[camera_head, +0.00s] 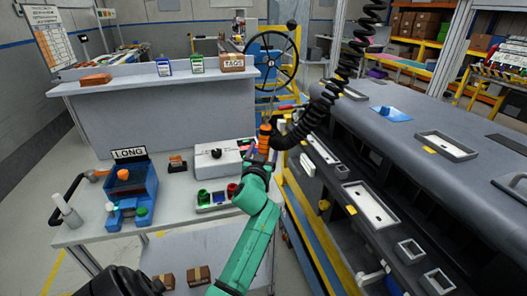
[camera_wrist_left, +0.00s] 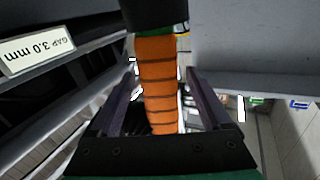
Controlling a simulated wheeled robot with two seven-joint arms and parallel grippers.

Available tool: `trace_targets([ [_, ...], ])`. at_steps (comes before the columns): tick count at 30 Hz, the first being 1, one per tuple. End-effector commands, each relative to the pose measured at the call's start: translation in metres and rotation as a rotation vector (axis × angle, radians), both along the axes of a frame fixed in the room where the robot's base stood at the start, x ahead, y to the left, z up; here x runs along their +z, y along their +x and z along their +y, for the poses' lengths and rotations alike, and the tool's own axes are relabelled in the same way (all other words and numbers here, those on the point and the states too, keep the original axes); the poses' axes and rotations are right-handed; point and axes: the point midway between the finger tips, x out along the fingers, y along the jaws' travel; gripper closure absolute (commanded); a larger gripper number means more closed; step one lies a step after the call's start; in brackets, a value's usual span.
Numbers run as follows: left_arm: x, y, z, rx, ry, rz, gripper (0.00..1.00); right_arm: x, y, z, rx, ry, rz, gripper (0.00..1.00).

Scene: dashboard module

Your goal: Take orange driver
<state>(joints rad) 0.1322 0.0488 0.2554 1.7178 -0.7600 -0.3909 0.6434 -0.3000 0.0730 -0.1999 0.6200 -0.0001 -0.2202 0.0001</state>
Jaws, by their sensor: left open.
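The orange driver (camera_head: 264,138) hangs upright below the black coiled cable (camera_head: 345,65), at the right end of the workbench in the head view. In the left wrist view its ribbed orange grip (camera_wrist_left: 158,85) stands between the two fingers, with a black part above it. My left gripper (camera_head: 260,156) is open around the driver, at the end of my green arm. In the wrist view a gap shows beside the right finger; whether the left finger touches the grip is hard to tell. My right gripper is not in view.
The workbench (camera_head: 185,205) carries a blue box (camera_head: 130,190) under a LONG sign, a white box (camera_head: 222,158) and a tray of coloured buttons (camera_head: 212,198). The large grey dashboard module (camera_head: 455,115) stands close on the right. A black wheel (camera_head: 276,60) is behind the driver.

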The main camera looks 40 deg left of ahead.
Motion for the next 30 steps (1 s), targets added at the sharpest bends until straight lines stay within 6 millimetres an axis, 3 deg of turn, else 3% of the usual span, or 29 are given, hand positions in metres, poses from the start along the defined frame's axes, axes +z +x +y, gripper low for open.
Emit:
trace_targets([
  [2, -0.0004, -0.0002, -0.0002, 0.0, 0.0, 0.0, 0.18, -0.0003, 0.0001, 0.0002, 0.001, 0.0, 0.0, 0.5],
  [6, -0.0004, -0.0004, -0.0003, 0.0, 0.0, 0.0, 0.72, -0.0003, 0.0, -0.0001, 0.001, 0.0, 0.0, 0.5],
  [8, -0.0005, -0.0004, -0.0004, 0.0, 0.0, 0.001, 0.94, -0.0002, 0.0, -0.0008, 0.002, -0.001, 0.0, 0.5],
  [9, -0.0005, -0.0004, -0.0004, 0.0, 0.0, 0.001, 1.0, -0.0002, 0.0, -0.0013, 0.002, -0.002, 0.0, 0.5],
  [30, -0.001, -0.0005, -0.0007, -0.001, 0.0, 0.002, 1.0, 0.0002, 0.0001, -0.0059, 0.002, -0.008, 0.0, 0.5],
])
